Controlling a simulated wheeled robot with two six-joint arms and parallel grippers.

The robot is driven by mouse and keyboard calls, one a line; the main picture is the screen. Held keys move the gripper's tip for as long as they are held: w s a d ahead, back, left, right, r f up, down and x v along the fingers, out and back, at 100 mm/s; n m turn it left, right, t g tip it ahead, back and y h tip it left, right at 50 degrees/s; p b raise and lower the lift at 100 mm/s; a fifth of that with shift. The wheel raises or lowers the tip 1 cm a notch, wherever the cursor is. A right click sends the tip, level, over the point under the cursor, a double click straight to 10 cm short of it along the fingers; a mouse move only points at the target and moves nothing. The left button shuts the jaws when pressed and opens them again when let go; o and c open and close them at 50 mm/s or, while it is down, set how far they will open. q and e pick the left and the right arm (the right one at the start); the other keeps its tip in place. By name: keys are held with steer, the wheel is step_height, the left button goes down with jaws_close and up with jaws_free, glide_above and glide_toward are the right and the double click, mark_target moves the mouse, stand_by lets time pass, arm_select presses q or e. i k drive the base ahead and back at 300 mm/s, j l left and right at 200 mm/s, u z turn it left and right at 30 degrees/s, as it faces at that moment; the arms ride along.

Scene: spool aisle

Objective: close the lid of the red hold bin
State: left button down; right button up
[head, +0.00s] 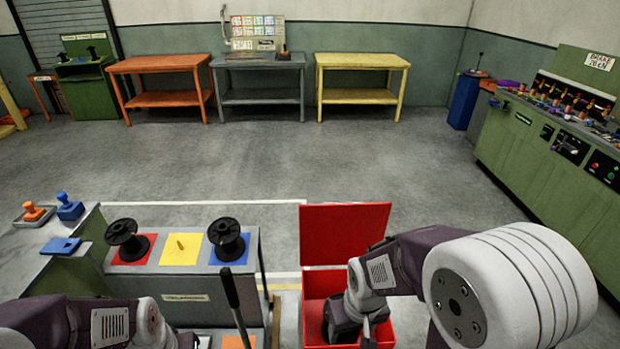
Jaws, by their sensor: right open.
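The red hold bin (313,284) stands on the floor at the lower middle. Its red lid (344,230) is open and stands up at the bin's far side. My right gripper (348,332) is open and shows over the bin's opening, on the near side of the lid, apart from the lid. The gripper and my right arm hide part of the bin and of its inside. My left gripper (186,342) is at the bottom edge, left of the bin, mostly cut off, and its jaws cannot be made out.
A grey stand (190,284) with red, yellow and blue squares and two black spools is left of the bin. A dark lever (233,300) rises before it. A green console (545,150) lines the right. Orange, grey and yellow tables stand at the back. The middle floor is clear.

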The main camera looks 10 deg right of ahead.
mark_target(331, 232)
steer(key=l+z, duration=0.45)
steer(key=l, duration=0.2)
steer(key=l+z, duration=0.45)
steer(key=l, duration=0.2)
steer(key=i+l+z, duration=0.1)
steer(key=l+z, duration=0.35)
steer(key=l, duration=0.15)
steer(key=i+l+u, duration=0.15)
steer(key=i+u, duration=0.3)
steer(key=i+l+u, duration=0.25)
steer(key=u, duration=0.25)
steer(key=i+l+u, duration=0.1)
steer(key=i+u, duration=0.15)
steer(key=u, duration=0.2)
steer(key=i+l+u, duration=0.2)
steer(key=u, duration=0.25)
steer(key=i+l+u, duration=0.3)
steer(key=u, duration=0.15)
steer(key=i+l+u, duration=0.15)
steer(key=l+u, duration=0.25)
steer(key=i+l+u, duration=0.1)
steer(key=l+u, duration=0.2)
steer(key=u, duration=0.15)
steer(key=l+u, duration=0.45)
steer(key=i+l+u, duration=0.2)
steer(key=u, duration=0.25)
steer(key=i+l+u, duration=0.1)
steer(key=u, duration=0.35)
steer(key=i, duration=0.05)
